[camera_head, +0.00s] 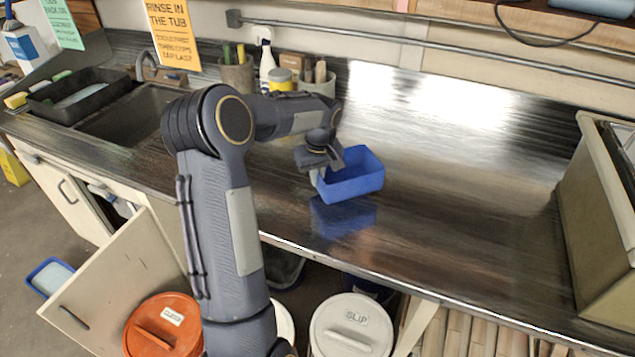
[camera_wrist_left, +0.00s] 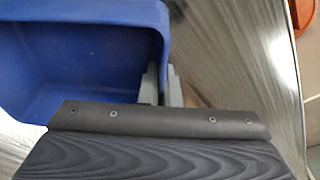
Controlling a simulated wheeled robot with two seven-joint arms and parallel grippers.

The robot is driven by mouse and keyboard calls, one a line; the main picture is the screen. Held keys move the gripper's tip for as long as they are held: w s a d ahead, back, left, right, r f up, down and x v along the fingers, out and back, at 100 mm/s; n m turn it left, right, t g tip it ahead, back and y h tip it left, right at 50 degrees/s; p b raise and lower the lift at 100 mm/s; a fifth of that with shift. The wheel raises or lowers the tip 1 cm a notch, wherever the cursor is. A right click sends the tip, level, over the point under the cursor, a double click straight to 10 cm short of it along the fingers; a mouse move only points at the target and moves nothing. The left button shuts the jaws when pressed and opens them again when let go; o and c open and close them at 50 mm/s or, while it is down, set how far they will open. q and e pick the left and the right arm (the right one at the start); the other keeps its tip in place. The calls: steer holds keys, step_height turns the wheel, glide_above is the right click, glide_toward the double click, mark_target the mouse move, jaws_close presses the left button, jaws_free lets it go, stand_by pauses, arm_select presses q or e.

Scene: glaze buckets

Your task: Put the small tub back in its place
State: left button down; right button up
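The small tub is a blue, open rectangular tub (camera_head: 356,184) at the middle of the steel counter, near its front edge. Its inside looks empty in the head view. My left gripper (camera_head: 327,167) reaches it from the left and has its fingers on either side of the tub's wall. In the left wrist view the tub (camera_wrist_left: 75,60) fills the upper left, with its wall between the two grey fingertips (camera_wrist_left: 162,84). A blue reflection shows below the tub; I cannot tell whether it is just clear of the counter. My right gripper is not in view.
The steel counter (camera_head: 460,200) is clear to the right, up to a beige box-like unit (camera_head: 597,215). Pots and bottles (camera_head: 283,78) stand at the back beside the sink (camera_head: 130,122). Below are an orange-lidded bucket (camera_head: 163,328), a white SLIP bucket (camera_head: 352,326) and an open cabinet door (camera_head: 115,285).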

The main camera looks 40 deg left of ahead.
arm_select(q)
steer(key=shift+w+a+f, duration=0.1)
steer(key=shift+w+f, duration=0.05)
steer(key=shift+f, duration=0.8)
steer(key=shift+w+a+f, duration=0.1)
steer(key=shift+f, duration=0.85)
steer(key=shift+d+f, duration=0.1)
steer(key=c, duration=1.6)
jaws_free()
steer(key=shift+c, duration=0.2)
